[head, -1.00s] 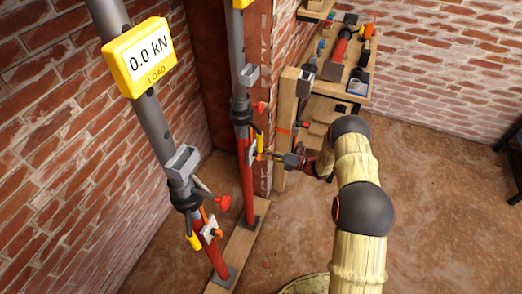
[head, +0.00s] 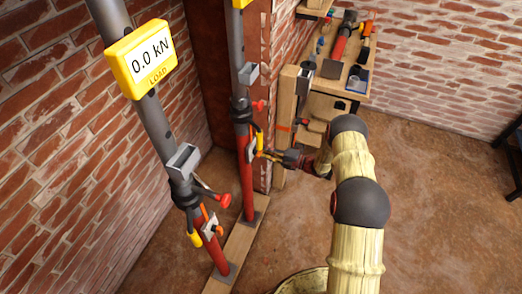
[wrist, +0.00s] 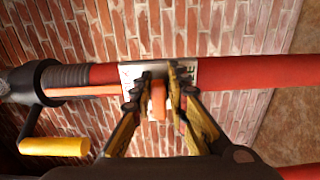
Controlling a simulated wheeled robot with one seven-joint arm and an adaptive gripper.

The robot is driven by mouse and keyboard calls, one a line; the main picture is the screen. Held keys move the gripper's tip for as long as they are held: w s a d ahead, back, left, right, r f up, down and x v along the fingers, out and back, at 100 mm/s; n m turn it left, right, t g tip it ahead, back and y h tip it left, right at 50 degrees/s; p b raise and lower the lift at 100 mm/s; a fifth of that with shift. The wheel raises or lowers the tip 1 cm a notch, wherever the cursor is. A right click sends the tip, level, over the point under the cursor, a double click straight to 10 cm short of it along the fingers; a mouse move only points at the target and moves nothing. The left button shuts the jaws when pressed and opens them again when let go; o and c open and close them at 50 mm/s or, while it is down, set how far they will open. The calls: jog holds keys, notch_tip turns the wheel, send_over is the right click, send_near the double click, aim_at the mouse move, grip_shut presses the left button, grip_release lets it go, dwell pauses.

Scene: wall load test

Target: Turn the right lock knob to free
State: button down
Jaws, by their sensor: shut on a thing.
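The right lock knob is an orange bar (wrist: 158,102) on a pale plate (wrist: 130,72) fixed to the right red prop (wrist: 235,75). In the wrist view the knob lies between the two fingers of my gripper (wrist: 158,82), which is shut on it. The bar points across the prop's tube. In the head view my gripper (head: 266,154) reaches the right prop (head: 247,185) from the right and hides the knob. The plate's lettering is mostly covered by the fingers.
The left prop (head: 215,250) stands nearer, with its own plate (head: 211,228), red-tipped handle (head: 224,200) and a yellow display (head: 140,58) reading 0.0 kN. A yellow-gripped handle (wrist: 55,146) sits beside my gripper. A wooden post (head: 285,120) and tool shelf (head: 352,93) stand behind.

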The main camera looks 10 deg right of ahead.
jog(key=shift+w+r, duration=0.1)
jog(key=shift+r, duration=0.05)
jog(key=c, duration=1.8)
grip_release()
jog(key=v, duration=1.2)
